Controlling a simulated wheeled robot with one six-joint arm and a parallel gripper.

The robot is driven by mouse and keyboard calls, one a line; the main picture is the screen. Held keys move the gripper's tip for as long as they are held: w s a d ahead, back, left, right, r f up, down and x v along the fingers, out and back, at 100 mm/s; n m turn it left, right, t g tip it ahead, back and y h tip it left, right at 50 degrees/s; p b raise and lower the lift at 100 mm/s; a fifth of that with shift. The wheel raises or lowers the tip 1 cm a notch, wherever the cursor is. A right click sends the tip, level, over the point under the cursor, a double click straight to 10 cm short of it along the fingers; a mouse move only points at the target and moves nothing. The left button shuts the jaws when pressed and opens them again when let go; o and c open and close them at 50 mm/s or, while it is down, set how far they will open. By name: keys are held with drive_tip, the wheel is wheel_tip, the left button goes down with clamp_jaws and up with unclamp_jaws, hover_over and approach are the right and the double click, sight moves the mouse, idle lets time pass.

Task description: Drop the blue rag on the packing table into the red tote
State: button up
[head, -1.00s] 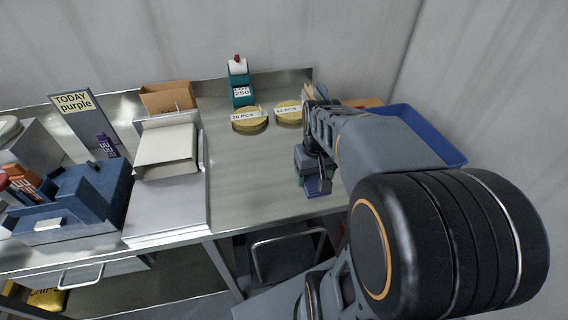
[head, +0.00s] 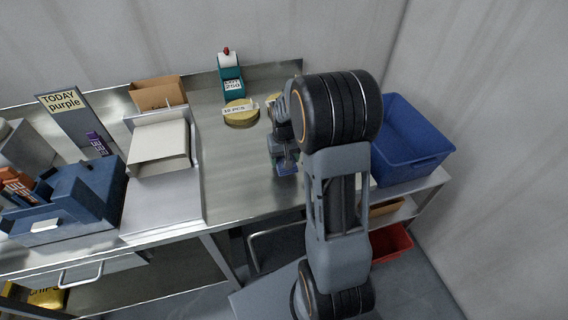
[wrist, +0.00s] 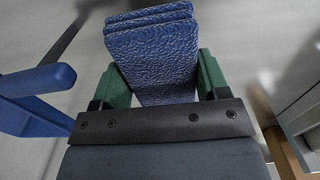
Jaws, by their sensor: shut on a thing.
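My gripper (head: 286,166) is over the right part of the steel packing table (head: 235,180). It is shut on the folded blue rag (wrist: 152,50), which fills the space between the green fingers in the wrist view. The rag also shows small and blue under the gripper in the head view (head: 287,170). The red tote (head: 391,243) sits low on the floor to the right, below the table's right end, partly hidden by my arm.
A large blue bin (head: 405,140) stands at the table's right end, with a cardboard box (head: 385,206) on a shelf below it. A round gold stack (head: 240,112), a teal label dispenser (head: 230,75) and a white box (head: 160,147) are on the table.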

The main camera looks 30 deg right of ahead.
drive_tip(key=shift+w+f, duration=0.15)
drive_tip(key=shift+f, duration=1.5)
drive_tip(key=shift+f, duration=0.1)
drive_tip(key=shift+f, duration=0.15)
drive_tip(key=o, duration=0.9)
